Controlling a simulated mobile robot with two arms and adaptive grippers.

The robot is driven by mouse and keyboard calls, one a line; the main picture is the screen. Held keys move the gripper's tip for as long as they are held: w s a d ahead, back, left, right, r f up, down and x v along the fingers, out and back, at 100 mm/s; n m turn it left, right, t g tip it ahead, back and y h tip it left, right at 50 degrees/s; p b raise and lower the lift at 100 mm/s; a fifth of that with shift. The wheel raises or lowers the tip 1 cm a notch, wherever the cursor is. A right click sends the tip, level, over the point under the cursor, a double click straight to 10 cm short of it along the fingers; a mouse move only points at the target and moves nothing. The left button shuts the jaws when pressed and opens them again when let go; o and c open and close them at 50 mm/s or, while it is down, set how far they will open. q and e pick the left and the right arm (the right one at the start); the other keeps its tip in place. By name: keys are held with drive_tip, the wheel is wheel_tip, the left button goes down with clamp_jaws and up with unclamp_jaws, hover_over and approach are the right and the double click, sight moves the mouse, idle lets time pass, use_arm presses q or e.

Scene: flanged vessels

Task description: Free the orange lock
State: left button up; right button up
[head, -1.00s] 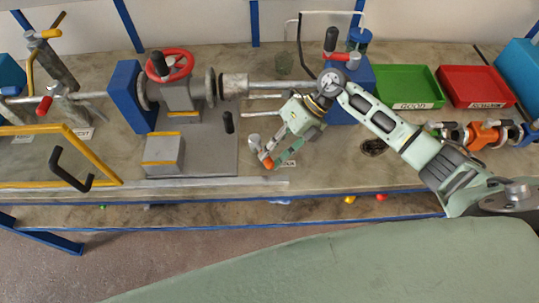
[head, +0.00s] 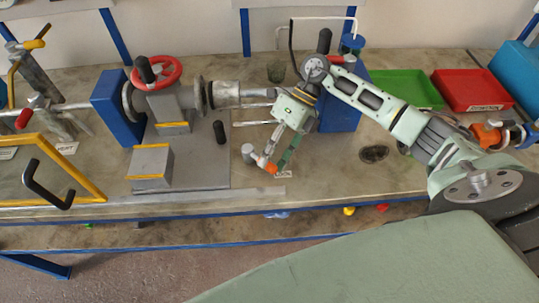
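A small orange part (head: 271,169), which I take to be the orange lock, shows at the front of the bench, beside a pale stub with a round grey end (head: 249,150). My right gripper (head: 279,160) points down at it from behind, its green finger close to the orange part's right side. The fingers overlap this small part, so I cannot tell whether they touch it or how far they are open. A small white label (head: 279,187) lies just in front. My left gripper is out of the picture.
The flanged vessel with red handwheel (head: 157,72) stands on a grey base left of my gripper. A blue block (head: 343,100) stands behind my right arm. Green (head: 405,86) and red (head: 474,90) trays sit at the back right. An orange clamp (head: 486,135) is at the far right.

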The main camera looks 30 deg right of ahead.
drive_tip(key=shift+o, duration=0.5)
wheel_tip(320, 180, up, 10)
idle(0.3)
